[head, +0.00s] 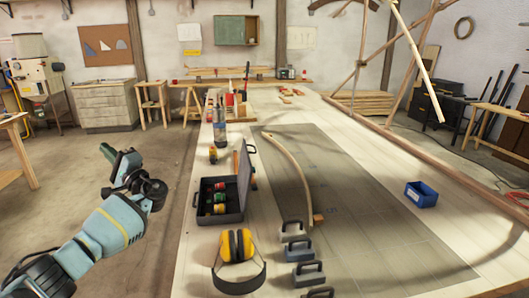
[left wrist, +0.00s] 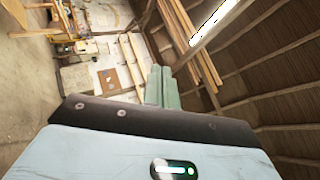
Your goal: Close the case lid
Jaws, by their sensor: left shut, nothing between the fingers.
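The dark case (head: 208,217) stands on the long pale table, left of the grey mat. Its lid (head: 244,180) is open and stands up along the case's right side. Red, yellow and green items lie inside the case. My left gripper (head: 107,151) is held out to the left of the table, apart from the case and over the floor side. Its green fingers are together and empty, also in the left wrist view (left wrist: 161,84). The case does not show in the left wrist view. My right gripper is in neither view.
Yellow earmuffs (head: 237,247) lie just in front of the case. Several grey handled weights (head: 296,250) stand to the right. A bent lath (head: 292,165) lies on the grey mat (head: 350,225). A blue bin (head: 420,195) sits further right. A bottle (head: 220,110) stands behind the case.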

